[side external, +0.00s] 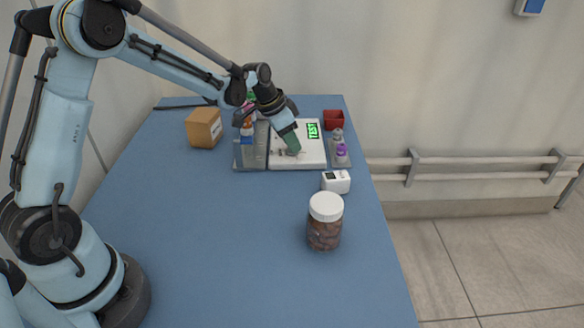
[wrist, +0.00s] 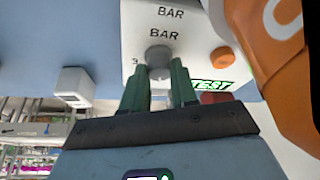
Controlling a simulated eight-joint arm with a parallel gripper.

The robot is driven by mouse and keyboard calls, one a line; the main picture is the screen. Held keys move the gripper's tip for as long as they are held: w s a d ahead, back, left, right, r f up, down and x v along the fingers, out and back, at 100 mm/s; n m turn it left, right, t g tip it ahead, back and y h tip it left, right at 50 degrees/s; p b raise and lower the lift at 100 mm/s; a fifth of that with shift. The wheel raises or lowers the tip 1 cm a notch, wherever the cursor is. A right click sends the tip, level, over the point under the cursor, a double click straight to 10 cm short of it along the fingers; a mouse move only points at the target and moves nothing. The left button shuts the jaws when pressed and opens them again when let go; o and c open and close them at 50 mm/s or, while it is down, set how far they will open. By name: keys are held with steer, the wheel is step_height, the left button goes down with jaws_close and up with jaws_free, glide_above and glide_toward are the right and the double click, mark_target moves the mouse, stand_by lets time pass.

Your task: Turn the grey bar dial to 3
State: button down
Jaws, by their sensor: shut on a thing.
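The grey bar dial (wrist: 158,57) sits on a white panel (wrist: 137,28), below the printed word BAR, with a small 3 printed to its left. My gripper (wrist: 158,74) has its two green fingers on either side of the dial, shut on it. Which way the dial points cannot be read. In the side view my gripper (side external: 292,150) reaches down to the white panel (side external: 314,155), and its fingers largely hide the dial. A lit green TEST display (side external: 313,130) is on the panel; it also shows in the wrist view (wrist: 209,86).
An orange knob (wrist: 221,57) is close to my fingers. A red container (side external: 333,120), small bottles (side external: 341,153), a white device (side external: 336,181) and a brown jar (side external: 325,225) are right or nearer.

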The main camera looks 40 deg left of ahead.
stand_by(0.3)
steer(key=c, duration=0.9)
jaws_free()
steer(key=v, duration=1.2)
steer(key=shift+s+r, duration=0.1)
